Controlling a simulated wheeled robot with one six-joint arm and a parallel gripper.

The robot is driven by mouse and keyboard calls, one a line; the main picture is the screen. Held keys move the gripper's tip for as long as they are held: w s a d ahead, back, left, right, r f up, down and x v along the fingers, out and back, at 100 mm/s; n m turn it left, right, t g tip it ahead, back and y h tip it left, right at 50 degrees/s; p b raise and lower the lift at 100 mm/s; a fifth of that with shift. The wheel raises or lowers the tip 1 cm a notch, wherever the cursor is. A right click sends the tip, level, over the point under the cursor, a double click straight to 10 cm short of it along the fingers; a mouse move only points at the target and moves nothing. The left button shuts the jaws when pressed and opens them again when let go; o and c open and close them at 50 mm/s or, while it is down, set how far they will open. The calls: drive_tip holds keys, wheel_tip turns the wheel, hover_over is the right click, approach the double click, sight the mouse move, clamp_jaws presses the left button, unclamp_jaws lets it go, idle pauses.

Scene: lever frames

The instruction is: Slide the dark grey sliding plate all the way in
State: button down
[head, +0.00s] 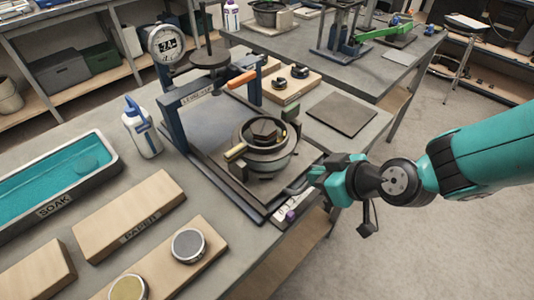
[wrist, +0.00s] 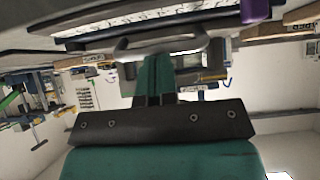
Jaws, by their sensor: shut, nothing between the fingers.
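The dark grey sliding plate (head: 262,199) sits low in the press frame (head: 185,125) and sticks out toward the front edge of the table. A round metal mould (head: 268,160) with a dark block in it stands on the plate. A grey bar handle (head: 297,188) is at the plate's front right; it also shows in the wrist view (wrist: 160,47). My gripper (head: 314,178) is shut and empty, with its fingertips close to the handle. In the wrist view the closed teal fingers (wrist: 154,75) point at the handle; I cannot tell whether they touch it.
A white bottle (head: 141,130), a teal soak tray (head: 50,180) and wooden boards (head: 130,215) are left. The floor right of the table is open.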

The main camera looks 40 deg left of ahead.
sight(273, 141)
drive_tip(key=shift+w+a+f+b, duration=0.15)
drive_tip(key=shift+a+b, duration=0.3)
drive_tip(key=shift+a, duration=2.4)
drive_tip(key=shift+w+a+r+b, duration=0.1)
drive_tip(key=shift+w+a+b, duration=0.3)
drive_tip(key=shift+a, duration=2.4)
drive_tip(key=shift+w+a+f+b, duration=0.1)
drive_tip(key=shift+a+b, duration=0.45)
drive_tip(key=shift+a, duration=2.3)
drive_tip(key=shift+d+r, duration=0.45)
drive_tip(key=shift+d, duration=0.1)
drive_tip(key=shift+s+d+r+p, duration=0.15)
drive_tip(key=shift+d+r, duration=0.25)
drive_tip(key=shift+d, duration=0.45)
drive_tip(key=shift+d+r+p, duration=0.25)
drive_tip(key=shift+d+r, duration=0.15)
drive_tip(key=shift+d, duration=0.4)
drive_tip(key=shift+s+d+r+p, duration=0.15)
drive_tip(key=shift+d+r, duration=0.25)
drive_tip(key=shift+d, duration=0.45)
